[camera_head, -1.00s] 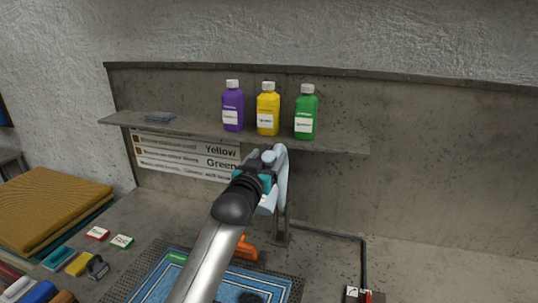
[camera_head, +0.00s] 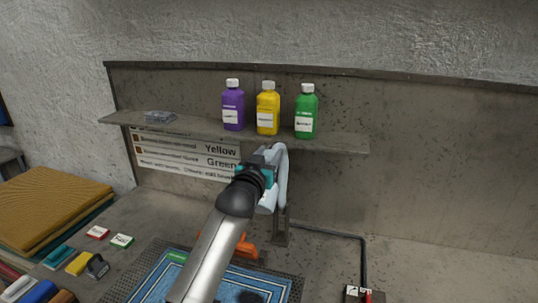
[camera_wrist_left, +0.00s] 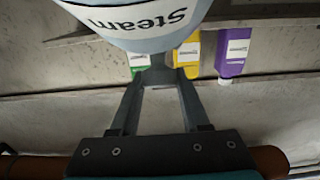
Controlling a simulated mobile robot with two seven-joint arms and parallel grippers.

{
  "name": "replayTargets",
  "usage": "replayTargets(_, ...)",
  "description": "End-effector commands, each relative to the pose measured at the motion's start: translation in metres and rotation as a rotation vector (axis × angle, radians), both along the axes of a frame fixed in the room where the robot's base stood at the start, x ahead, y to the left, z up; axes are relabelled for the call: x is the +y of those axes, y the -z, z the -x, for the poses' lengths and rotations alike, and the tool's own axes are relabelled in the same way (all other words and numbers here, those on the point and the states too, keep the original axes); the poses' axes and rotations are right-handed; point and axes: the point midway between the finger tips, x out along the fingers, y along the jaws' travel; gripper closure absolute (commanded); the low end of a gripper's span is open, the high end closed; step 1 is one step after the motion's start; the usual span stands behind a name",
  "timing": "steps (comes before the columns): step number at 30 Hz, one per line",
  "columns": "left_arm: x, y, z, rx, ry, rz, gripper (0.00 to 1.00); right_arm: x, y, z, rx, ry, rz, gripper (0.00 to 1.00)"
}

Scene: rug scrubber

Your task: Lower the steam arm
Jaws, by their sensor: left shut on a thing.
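The steam arm (camera_head: 282,172) is a pale blue-grey part beside a dark upright post, below the wall shelf. In the left wrist view its rounded body (camera_wrist_left: 145,35) carries the upside-down word "Steam". My left gripper (camera_head: 264,158) reaches up to it from the front. The left wrist view shows the fingers (camera_wrist_left: 160,76) converging at the steam arm, shut on part of it. The exact grip spot is partly hidden by the gripper and the arm body. My right gripper is not in view.
Purple (camera_head: 233,107), yellow (camera_head: 268,110) and green (camera_head: 306,113) bottles stand on the shelf (camera_head: 345,145) just above. A blue rug (camera_head: 160,280) lies below, beside an orange part (camera_head: 246,250). Folded rugs (camera_head: 45,205) and brushes are at left. The right counter is mostly clear.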

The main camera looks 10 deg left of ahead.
Motion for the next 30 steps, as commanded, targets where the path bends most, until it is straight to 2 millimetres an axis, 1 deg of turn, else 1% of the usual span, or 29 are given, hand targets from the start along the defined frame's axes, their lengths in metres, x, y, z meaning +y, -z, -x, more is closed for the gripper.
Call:
replayTargets(1, -0.0001, 0.0003, 0.0001, 0.0, 0.0, 0.0, 0.73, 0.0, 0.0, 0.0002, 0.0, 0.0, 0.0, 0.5)
replayTargets(8, -0.0001, 0.0004, 0.0001, 0.001, 0.0, 0.0, 0.99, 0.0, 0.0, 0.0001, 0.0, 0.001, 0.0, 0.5)
replayTargets(30, -0.0001, 0.0007, 0.0001, 0.001, 0.0, 0.0, 1.0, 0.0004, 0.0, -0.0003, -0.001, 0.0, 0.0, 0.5)
